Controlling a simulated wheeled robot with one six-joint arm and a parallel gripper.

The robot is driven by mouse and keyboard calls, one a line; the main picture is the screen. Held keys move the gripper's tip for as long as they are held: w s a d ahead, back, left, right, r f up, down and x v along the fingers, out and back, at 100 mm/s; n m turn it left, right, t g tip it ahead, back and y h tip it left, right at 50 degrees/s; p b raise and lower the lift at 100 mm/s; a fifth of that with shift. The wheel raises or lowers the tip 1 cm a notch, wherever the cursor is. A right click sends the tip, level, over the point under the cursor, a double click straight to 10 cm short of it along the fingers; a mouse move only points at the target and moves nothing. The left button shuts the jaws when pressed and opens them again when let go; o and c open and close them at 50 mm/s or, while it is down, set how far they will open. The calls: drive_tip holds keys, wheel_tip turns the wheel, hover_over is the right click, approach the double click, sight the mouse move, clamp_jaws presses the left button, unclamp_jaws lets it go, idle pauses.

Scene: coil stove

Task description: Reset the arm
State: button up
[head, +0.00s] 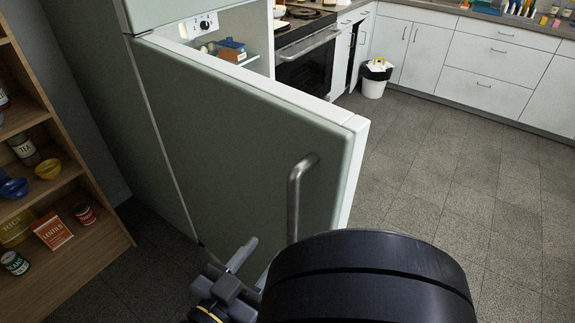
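My gripper (240,270) shows at the bottom of the head view, left of my large dark arm link. One grey finger points up toward the fridge door. The rest of the gripper is partly hidden by the link, so its opening cannot be judged. The grey-green fridge door (230,150) stands open in front of me. Its curved metal handle (294,200) is just above and to the right of the gripper, and its lower end is hidden behind my arm. The gripper looks apart from the handle.
A wooden shelf (90,240) with jars, bowls and boxes stands at the left. Behind the door are the lit fridge interior (238,28), an oven (309,60) and a white bin (375,80). White cabinets (490,75) line the back. The tiled floor (470,180) at right is clear.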

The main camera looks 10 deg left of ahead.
sight(290, 220)
drive_tip(key=x, duration=1)
drive_tip(key=shift+w+d, duration=0.25)
